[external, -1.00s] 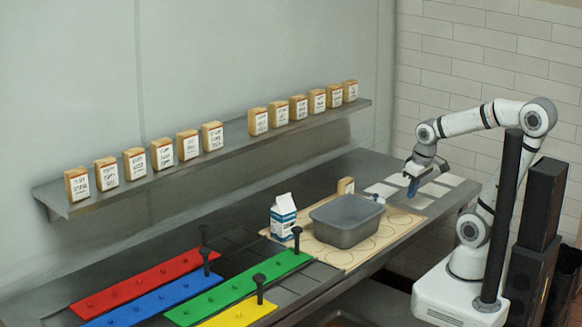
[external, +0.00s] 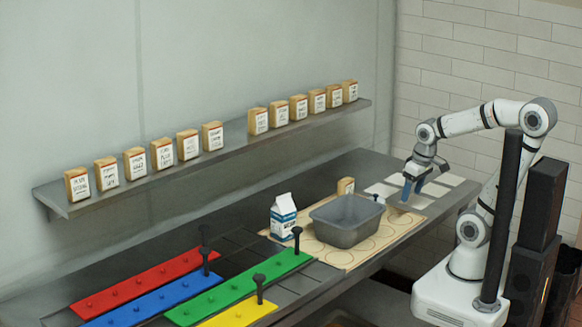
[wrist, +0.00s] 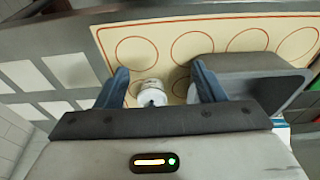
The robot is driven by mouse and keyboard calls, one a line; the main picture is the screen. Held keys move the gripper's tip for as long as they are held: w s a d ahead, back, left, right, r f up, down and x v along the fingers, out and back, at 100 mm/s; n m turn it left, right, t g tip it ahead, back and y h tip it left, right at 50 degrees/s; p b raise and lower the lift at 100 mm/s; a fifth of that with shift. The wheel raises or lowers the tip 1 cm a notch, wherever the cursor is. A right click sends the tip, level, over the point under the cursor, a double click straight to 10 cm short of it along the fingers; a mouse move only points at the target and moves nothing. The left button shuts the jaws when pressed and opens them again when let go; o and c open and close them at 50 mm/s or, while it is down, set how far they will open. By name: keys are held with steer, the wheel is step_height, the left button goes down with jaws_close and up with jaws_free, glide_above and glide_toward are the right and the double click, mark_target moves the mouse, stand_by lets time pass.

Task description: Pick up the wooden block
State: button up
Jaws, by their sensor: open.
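That item appears lower down on the mat, not held.
The grey bin (external: 346,238) sits on the mat with circles (external: 352,259), beside a milk carton (external: 283,217). The small knobbed item (external: 378,195) is by the bin's right corner. Coloured strips with dark pegs lie left. A shelf (external: 229,146) above holds several labelled blocks.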

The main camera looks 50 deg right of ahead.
steer(key=shift+o, duration=1.4)
steer(key=shift+w, duration=0.1)
steer(key=t+p, duration=0.2)
steer(key=p, duration=0.4)
glide_above(344, 188)
steer(key=s+d, duration=0.1)
steer(key=d, duration=0.2)
step_height(344, 188, down, 3)
steer(key=shift+s+r+n, duration=0.15)
steer(key=shift+r+n, duration=0.05)
steer(key=shift+n, duration=0.2)
steer(key=shift+w+f, duration=0.2)
steer(key=shift+p+x, duration=0.85)
steer(key=shift+x, duration=2.95)
steer(key=shift+a, duration=0.15)
steer(key=c, duration=1.1)
